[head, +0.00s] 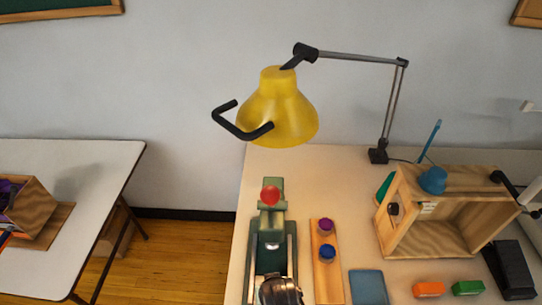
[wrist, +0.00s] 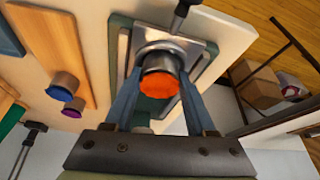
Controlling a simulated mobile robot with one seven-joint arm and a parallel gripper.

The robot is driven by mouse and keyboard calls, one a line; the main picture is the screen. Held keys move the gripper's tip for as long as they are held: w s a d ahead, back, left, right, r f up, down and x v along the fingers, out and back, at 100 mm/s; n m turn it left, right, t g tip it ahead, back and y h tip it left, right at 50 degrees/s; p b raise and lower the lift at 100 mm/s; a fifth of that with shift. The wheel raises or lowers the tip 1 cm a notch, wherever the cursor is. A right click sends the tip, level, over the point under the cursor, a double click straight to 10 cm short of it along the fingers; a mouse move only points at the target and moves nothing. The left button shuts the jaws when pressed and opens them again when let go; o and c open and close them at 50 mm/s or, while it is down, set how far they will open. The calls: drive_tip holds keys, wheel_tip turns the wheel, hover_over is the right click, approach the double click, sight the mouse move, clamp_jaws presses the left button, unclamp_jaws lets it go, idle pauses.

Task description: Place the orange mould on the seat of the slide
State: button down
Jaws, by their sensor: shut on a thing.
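The orange mould (wrist: 161,86), a short metal cylinder with an orange cap, is between the two blue fingers of my gripper (wrist: 160,78) in the wrist view. My gripper is shut on it. The mould is over the silver seat (wrist: 185,45) of the slide; I cannot tell whether its base touches the seat. In the head view the green press with the slide's rails (head: 272,245) stands at the table's left side, with a red ball knob on top. A shiny metal part at its front edge is cut off, and I cannot tell what it is.
A wooden board (head: 319,275) beside the press holds a purple mould (head: 326,226) and a blue mould (head: 327,252). A yellow lamp (head: 277,108) hangs above the table. A wooden box (head: 440,215), an orange block (head: 429,289) and a green block (head: 468,287) are at right.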

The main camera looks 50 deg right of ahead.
drive_tip(key=shift+f, duration=0.1)
drive_tip(key=shift+c, duration=1.1)
unclamp_jaws()
drive_tip(key=v, duration=1.2)
drive_tip(key=shift+p, duration=0.45)
